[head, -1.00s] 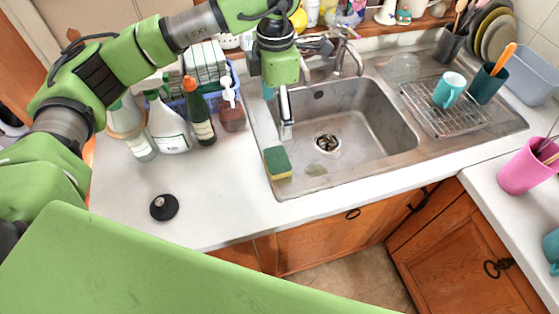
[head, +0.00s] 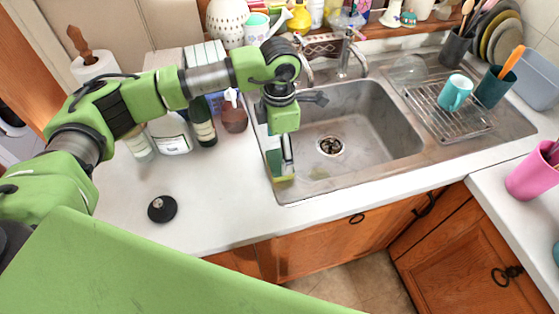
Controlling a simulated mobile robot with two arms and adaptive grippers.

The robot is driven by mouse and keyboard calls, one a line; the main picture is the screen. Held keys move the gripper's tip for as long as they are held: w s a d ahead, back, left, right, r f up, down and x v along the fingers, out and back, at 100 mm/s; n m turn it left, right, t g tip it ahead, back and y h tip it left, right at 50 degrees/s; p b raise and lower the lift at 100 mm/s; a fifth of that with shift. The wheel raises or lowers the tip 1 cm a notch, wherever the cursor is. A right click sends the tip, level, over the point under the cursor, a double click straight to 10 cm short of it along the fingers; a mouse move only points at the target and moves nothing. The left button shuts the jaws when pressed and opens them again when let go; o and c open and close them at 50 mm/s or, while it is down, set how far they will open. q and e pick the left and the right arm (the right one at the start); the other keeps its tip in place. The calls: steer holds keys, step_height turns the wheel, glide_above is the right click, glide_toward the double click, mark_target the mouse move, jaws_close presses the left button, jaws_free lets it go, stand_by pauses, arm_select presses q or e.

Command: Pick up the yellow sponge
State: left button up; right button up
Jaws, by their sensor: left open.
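The yellow sponge (head: 284,179) with a dark green top stands on the left front rim of the steel sink (head: 400,165). My left gripper (head: 287,168) is right at it in the head view, pointing down, with its fingers overlapping the sponge. It is open. The fingers hide much of the sponge, and I cannot tell whether they touch it. My right gripper is not in view.
Several bottles, among them a dark one (head: 203,125) and a brown soap dispenser (head: 234,115), stand left of the sink behind my arm. A black sink plug (head: 162,209) lies on the white counter (head: 225,215). A teal mug (head: 454,93) sits on the drying rack. The counter front is clear.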

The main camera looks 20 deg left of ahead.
mark_target(280, 161)
arm_select(q)
steer(key=shift+f+p, duration=0.45)
steer(key=shift+p, duration=0.05)
step_height(280, 161, down, 4)
steer(key=shift+f+p, duration=0.1)
steer(key=shift+p, duration=1)
steer(key=shift+f, duration=0.15)
steer(key=c, duration=0.8)
